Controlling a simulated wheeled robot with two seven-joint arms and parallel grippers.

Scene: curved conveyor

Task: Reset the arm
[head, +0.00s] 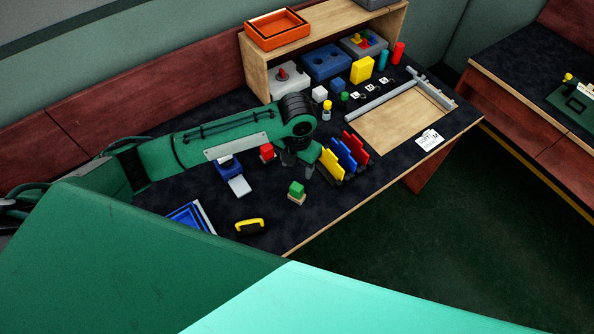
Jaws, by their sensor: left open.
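My left arm reaches in from the left across the dark table (370,175). My left gripper (298,162) points down above the middle of the table, open, with nothing seen between its fingers. It is just left of a rack holding yellow, blue and red upright plates (347,152). A red block (267,151) is close on its left, and a green block (297,188) on a small light base is in front of it. The arm hides part of the table behind it. My right gripper is not in view.
A wooden shelf (255,66) at the back carries an orange tray (277,29). A blue block with holes (326,63) and a yellow block (362,70) stand behind. A framed wooden board (397,122) lies right. A yellow handle (249,226) and blue trays (184,217) are in front.

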